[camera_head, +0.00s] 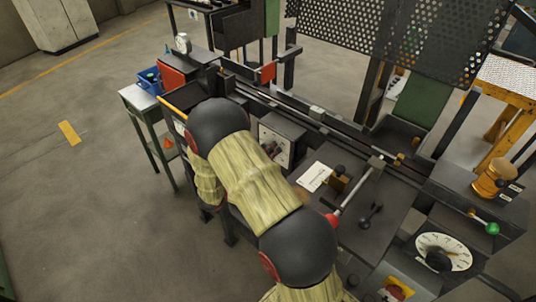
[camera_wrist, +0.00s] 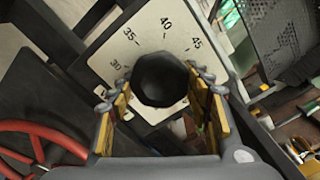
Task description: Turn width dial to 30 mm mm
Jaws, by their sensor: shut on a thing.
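The width dial's pale plate (camera_wrist: 148,43) fills the upper middle of the wrist view, with the marks 30, 35, 40 and 45 running clockwise from the left. Its black round knob (camera_wrist: 162,76) sits between the yellow-padded fingers of my gripper (camera_wrist: 160,98), which is shut on it. The knob's pointer cannot be made out, and the lower part of the scale is hidden by the fingers. In the head view, a pale dial plate (camera_head: 270,136) shows just right of my arm, partly covered; my gripper is mostly hidden there.
A second round white dial (camera_head: 456,249) with a black knob is at the lower right. A lever with a red end (camera_head: 331,220) and a small black handle (camera_head: 371,213) stand on the machine top. A red handwheel (camera_wrist: 38,145) is at lower left in the wrist view.

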